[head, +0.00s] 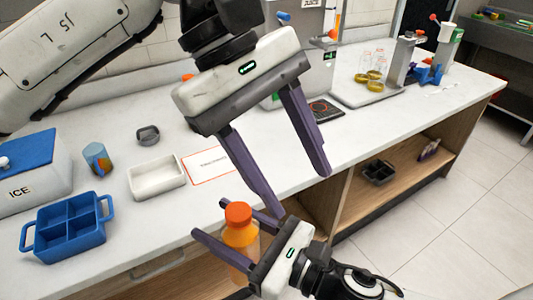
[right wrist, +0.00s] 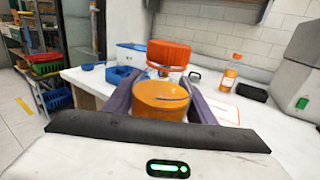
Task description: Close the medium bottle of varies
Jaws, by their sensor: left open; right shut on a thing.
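The bottle (head: 240,239) has a clear body with orange juice in it and an orange cap (head: 238,213) on top. It is upright between the fingers of my right gripper (head: 208,217), which is shut on it in front of the counter edge. In the right wrist view the cap (right wrist: 168,53) is above the juice-filled body (right wrist: 160,98), with a clear neck between them. I cannot tell how tightly the cap sits. My left gripper (head: 301,192) is open and empty, above and to the right of the cap, its fingers pointing down.
Another orange-capped bottle (right wrist: 231,74) stands at the back. A shelf below holds a dark tray (head: 378,172).

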